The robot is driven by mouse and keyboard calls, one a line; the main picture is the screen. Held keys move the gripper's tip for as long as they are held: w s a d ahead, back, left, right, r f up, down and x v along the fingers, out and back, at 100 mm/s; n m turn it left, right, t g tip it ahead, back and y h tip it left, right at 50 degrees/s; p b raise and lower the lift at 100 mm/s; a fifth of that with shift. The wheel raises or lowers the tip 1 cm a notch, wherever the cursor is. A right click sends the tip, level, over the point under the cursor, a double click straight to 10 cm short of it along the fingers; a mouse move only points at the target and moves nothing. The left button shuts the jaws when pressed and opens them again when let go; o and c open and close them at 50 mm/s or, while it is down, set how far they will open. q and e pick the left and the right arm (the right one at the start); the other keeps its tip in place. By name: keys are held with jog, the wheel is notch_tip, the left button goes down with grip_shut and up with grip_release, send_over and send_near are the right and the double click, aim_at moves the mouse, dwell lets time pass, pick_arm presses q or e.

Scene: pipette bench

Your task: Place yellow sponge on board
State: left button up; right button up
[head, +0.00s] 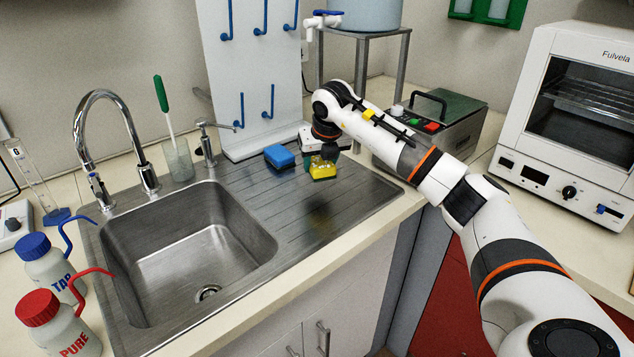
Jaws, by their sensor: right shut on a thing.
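A yellow sponge (322,172) with a dark layer is held in my right gripper (321,158), above the ribbed steel draining board (350,198). A dark shadow lies on the board below and in front of it, so the sponge appears raised off the surface. My right gripper is shut on the sponge; its fingers are partly hidden by the wrist. A blue sponge (280,156) lies on the board just left of the yellow one. My left gripper is not in view.
The sink basin (190,250) with a tap (110,130) is to the left. A white pegboard (255,60) stands behind the board. A grey device (440,115) and a white oven (570,110) stand right. Two wash bottles (60,320) stand front left. The board's front right is clear.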

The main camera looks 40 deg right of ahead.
aim_at(320, 192)
jog(key=shift+f, duration=2.85)
jog(key=shift+f, duration=0.15)
jog(key=o, duration=1.1)
jog(key=shift+r, duration=0.45)
jog(key=v, duration=1.1)
jog(key=shift+s+a+r, duration=0.1)
jog(key=shift+s+r, duration=0.1)
